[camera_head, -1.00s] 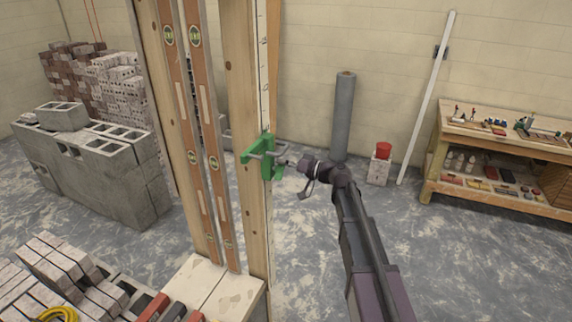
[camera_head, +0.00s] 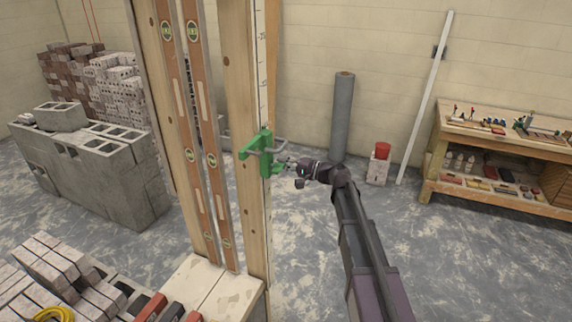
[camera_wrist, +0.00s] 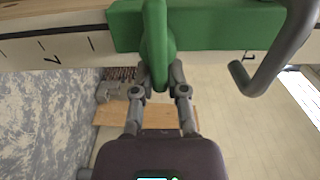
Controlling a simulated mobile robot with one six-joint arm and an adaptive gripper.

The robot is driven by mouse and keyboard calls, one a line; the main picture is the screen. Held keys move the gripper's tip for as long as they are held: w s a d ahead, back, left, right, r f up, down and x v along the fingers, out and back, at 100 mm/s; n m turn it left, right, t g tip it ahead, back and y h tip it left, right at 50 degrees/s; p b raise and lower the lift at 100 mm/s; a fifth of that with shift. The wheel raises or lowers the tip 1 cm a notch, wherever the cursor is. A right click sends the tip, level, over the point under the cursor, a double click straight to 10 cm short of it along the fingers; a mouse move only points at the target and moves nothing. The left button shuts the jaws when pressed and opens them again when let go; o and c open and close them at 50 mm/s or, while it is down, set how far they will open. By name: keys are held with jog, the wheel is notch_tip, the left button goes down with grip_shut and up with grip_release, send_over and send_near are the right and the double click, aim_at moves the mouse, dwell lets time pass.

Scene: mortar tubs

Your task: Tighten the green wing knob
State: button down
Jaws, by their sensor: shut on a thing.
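The green wing knob (camera_wrist: 158,45) sits on a green clamp (camera_wrist: 205,27) in the wrist view, seen nearly edge-on. My gripper (camera_wrist: 160,80) is shut on the knob's near end, one finger on each side. In the head view the green clamp (camera_head: 265,150) is fixed to an upright wooden post (camera_head: 239,90), and my gripper (camera_head: 284,168) reaches it from the right. The knob shows only small there, at the clamp's right side, partly hidden by the fingers.
A grey bent bar (camera_wrist: 280,52) projects close to the right of my gripper. A ruled scale (camera_wrist: 60,46) runs along the post. Two levels (camera_head: 190,155) stand left of it.

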jog(key=shift+s+a, duration=0.1)
dwell(0.4)
jog(key=c, duration=0.7)
grip_release()
jog(key=shift+a, duration=0.15)
jog(key=shift+o, duration=0.2)
jog(key=shift+d, duration=0.55)
jog(key=v, duration=1.1)
jog(key=shift+s+d, duration=0.1)
jog(key=shift+s, duration=0.05)
